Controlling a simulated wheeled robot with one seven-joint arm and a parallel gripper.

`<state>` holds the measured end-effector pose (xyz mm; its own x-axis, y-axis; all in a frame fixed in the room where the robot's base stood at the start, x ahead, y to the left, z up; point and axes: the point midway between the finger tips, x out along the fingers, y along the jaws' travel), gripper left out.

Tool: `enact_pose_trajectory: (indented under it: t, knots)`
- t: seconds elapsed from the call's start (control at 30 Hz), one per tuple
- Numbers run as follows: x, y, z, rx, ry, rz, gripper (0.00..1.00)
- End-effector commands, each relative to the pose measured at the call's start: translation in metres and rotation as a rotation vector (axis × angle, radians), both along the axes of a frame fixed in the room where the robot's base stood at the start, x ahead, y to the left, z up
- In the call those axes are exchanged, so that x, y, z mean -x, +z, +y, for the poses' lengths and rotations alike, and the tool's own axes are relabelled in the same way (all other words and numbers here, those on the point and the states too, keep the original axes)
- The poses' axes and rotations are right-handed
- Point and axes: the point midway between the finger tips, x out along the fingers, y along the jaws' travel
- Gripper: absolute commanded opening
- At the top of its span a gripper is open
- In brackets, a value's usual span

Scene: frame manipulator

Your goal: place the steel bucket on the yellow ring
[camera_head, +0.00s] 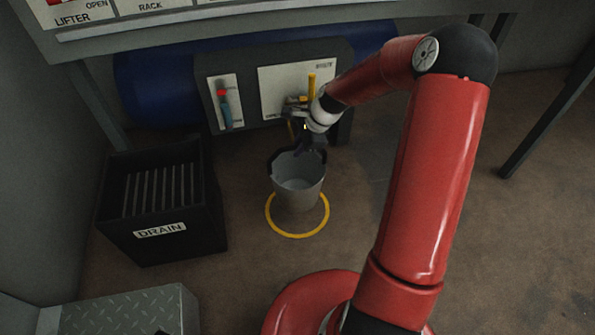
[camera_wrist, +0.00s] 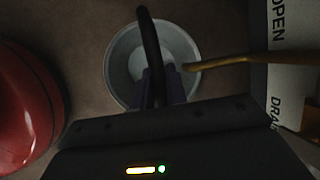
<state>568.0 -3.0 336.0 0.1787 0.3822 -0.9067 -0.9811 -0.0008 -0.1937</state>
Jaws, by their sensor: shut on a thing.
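The grey steel bucket (camera_head: 297,188) hangs or stands upright, open side up, over the yellow ring (camera_head: 297,236) on the floor. Its base appears within the ring's outline; I cannot tell whether it touches the floor. My gripper (camera_head: 312,145) is directly above the bucket's back rim, shut on the bucket's dark handle. In the wrist view, the bucket (camera_wrist: 185,48) lies below my fingers (camera_wrist: 160,75), with the dark handle (camera_wrist: 148,35) arching between them. The far part of the ring is hidden behind the bucket.
A panel (camera_head: 270,98) with a yellow lever (camera_head: 311,88) stands just behind my gripper; a yellow spout (camera_wrist: 215,61) reaches over the bucket in the wrist view. A black drain box (camera_head: 160,215) stands left. A metal-plate step (camera_head: 130,312) is front left. Floor right is clear.

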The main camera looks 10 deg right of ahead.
Motion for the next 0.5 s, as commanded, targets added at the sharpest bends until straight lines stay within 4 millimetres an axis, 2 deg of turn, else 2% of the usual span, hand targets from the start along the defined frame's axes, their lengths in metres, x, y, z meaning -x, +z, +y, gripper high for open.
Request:
enact_pose_trajectory:
  t: [0.03, 0.13, 0.37, 0.5]
  knots:
    - [0.000, -0.015, 0.001, -0.004, 0.000, 0.004, 0.00]
    - [0.000, -0.032, 0.001, -0.003, -0.001, 0.002, 0.00]
    - [0.000, -0.047, 0.000, 0.000, 0.000, -0.001, 0.00]
    - [0.000, -0.065, 0.001, -0.002, 0.000, 0.001, 0.00]
